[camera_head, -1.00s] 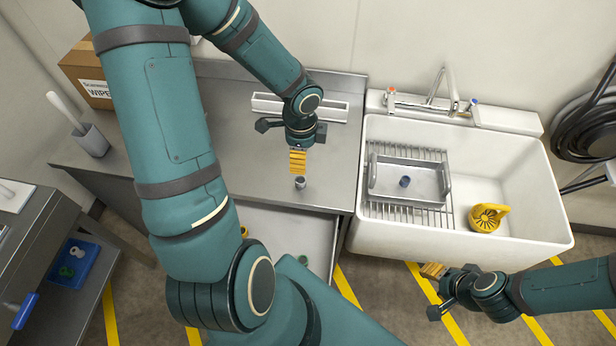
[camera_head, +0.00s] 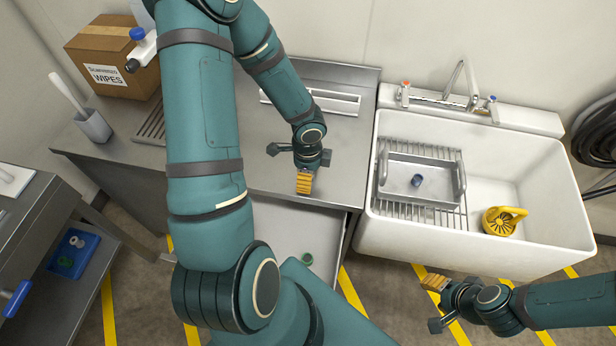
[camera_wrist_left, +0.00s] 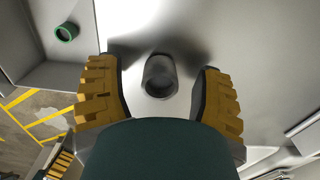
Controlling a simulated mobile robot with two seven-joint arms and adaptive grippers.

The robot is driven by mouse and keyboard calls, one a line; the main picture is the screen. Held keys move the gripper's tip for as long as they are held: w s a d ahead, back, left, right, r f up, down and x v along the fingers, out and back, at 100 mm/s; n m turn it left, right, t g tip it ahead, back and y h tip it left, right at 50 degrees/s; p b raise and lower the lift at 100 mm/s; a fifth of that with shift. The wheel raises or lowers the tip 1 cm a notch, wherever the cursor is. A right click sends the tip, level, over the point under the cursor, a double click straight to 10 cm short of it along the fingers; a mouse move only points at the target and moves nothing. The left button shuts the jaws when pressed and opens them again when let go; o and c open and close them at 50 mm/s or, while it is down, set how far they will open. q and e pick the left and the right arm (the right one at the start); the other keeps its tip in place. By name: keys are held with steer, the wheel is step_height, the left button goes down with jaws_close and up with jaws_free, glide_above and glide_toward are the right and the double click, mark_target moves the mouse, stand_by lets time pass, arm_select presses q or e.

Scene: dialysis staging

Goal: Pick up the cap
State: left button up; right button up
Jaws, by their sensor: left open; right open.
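A small dark grey, hollow cylindrical piece, which looks like the cap (camera_wrist_left: 160,77), stands on the metal counter (camera_head: 240,165) in the left wrist view. My left gripper (camera_head: 304,186) is open above the counter's front edge. In the left wrist view its yellow-padded fingers lie on either side of the cap, with a gap on each side. I cannot tell how far the fingertips reach down around it. In the head view the gripper hides the cap. My right gripper (camera_head: 436,283) is open and empty, low in front of the sink.
The white sink (camera_head: 545,205) holds a rack, a metal tray (camera_head: 393,183) with a small blue-grey cylinder (camera_head: 417,180), and a yellow round part (camera_head: 500,221). Below the counter is an open drawer (camera_head: 285,222) with a green ring (camera_head: 306,259). A wipes box (camera_head: 110,58) stands back left.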

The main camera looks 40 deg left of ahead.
arm_select(q)
steer(key=c, duration=1)
steer(key=shift+o, duration=0.2)
step_height(320, 180, up, 10)
steer(key=p, duration=0.4)
steer(key=shift+w+d+f+n, duration=0.1)
steer(key=shift+w+d+n, duration=0.2)
steer(key=shift+d+n, duration=0.15)
steer(key=w+d+n+b, duration=0.1)
steer(key=w+d+n, duration=0.1)
steer(key=d+n, duration=0.3)
steer(key=w+d+f+n+b, duration=0.1)
steer(key=w+d+n, duration=0.2)
steer(key=d+n, duration=0.3)
steer(key=shift+w+d, duration=0.35)
steer(key=shift+d, duration=0.85)
